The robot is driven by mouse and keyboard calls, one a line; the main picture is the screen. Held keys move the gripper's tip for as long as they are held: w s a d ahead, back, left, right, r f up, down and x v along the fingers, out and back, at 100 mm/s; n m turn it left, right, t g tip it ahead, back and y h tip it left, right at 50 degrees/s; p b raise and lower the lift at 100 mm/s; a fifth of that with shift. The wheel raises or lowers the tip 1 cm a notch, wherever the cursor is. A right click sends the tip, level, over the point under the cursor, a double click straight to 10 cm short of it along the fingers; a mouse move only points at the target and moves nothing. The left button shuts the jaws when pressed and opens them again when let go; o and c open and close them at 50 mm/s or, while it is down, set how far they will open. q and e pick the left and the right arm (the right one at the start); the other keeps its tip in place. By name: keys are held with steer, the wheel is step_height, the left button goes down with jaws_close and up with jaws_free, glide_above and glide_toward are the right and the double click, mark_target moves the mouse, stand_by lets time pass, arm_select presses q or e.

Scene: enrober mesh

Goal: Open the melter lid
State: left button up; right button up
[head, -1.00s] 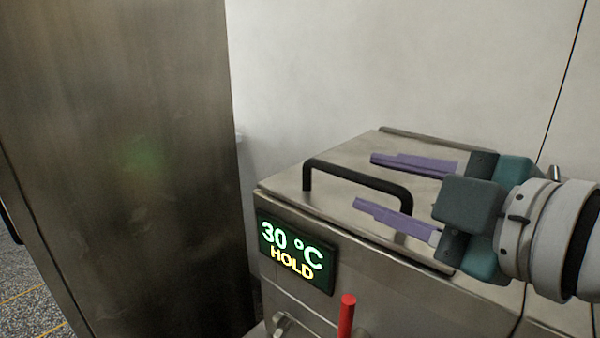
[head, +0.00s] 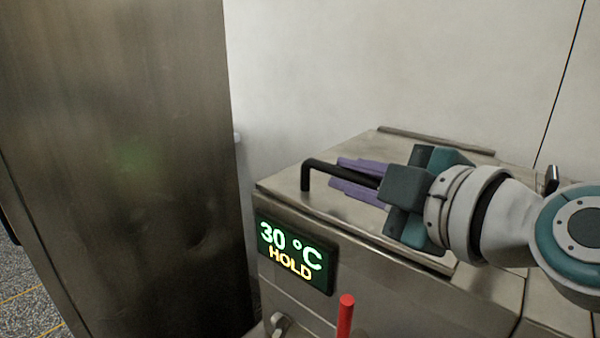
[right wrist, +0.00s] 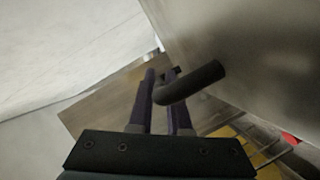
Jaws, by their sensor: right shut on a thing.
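The melter lid (head: 285,195) is a flat steel panel lying closed on top of the steel melter (head: 390,290). Its black bar handle (head: 307,178) stands up from the lid and also shows in the right wrist view (right wrist: 200,80). My right gripper (head: 339,173) reaches in from the right with its purple fingers on either side of the handle bar, shut on it. The fingers also show in the right wrist view (right wrist: 160,95). The right end of the handle is hidden behind my gripper. My left gripper is not in view.
A green display (head: 292,254) on the melter front reads 30 °C HOLD. A red rod (head: 346,318) stands in front of the melter. A tall steel cabinet (head: 120,150) fills the left. A pale wall (head: 400,60) stands behind the melter.

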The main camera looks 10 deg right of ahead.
jaws_close()
stand_by(0.8)
